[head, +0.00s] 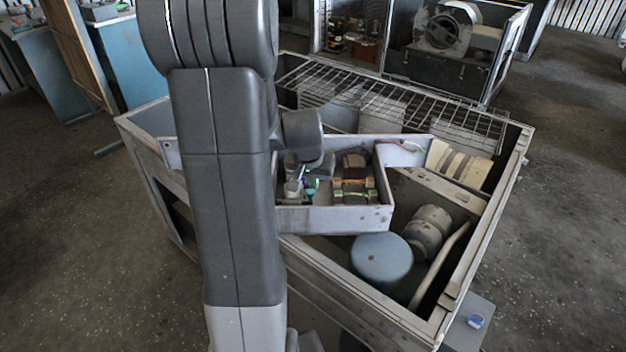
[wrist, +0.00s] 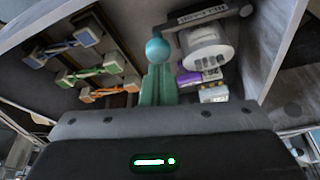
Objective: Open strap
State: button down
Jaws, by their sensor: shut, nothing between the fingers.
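My gripper (wrist: 157,68) shows in the wrist view as two pale green fingers, closed together with nothing between them. A round teal knob (wrist: 157,49) appears right at the fingertips; I cannot tell whether they touch. I cannot tell which part is the strap. In the head view my gripper (head: 311,186) is small and partly hidden in the open grey box (head: 335,220); brown and copper parts (head: 353,185) stand to its right.
A white round part (wrist: 208,48) and a purple part (wrist: 188,77) sit right of my fingers. The box walls stand close around. The box sits over a larger open housing (head: 490,230) with a blue-grey drum (head: 381,261) and a wire grille (head: 390,100).

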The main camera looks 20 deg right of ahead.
aim_at(311, 195)
jog(key=shift+s+a+m+b, duration=0.1)
jog(key=shift+s+m+b, duration=0.3)
jog(key=shift+b, duration=0.2)
jog(key=b, duration=0.1)
jog(key=s+m+b, duration=0.1)
jog(key=shift+s+a+f+m+g+h+b, duration=0.1)
jog(key=shift+a+f+m+g+h+b, duration=0.1)
jog(key=shift+f+m+g+h+b, duration=0.1)
jog(key=shift+s+a+m+b, duration=0.25)
jog(key=shift+s+m+b, duration=0.4)
jog(key=shift+b, duration=0.3)
jog(key=shift+s+a+r+m+g+h+b, duration=0.15)
jog(key=shift+s+a+m+g+b, duration=0.15)
jog(key=shift+m+b, duration=0.2)
jog(key=shift+s+a+m+g+h+b, duration=0.2)
jog(key=shift+s+m+b, duration=0.15)
jog(key=shift+m, duration=0.2)
jog(key=shift+s+a+r+b, duration=0.15)
jog(key=shift+s+a+b, duration=0.25)
jog(key=shift+s+b, duration=0.1)
jog(key=p+v, duration=0.1)
jog(key=v, duration=1.3)
jog(key=shift+p, duration=0.3)
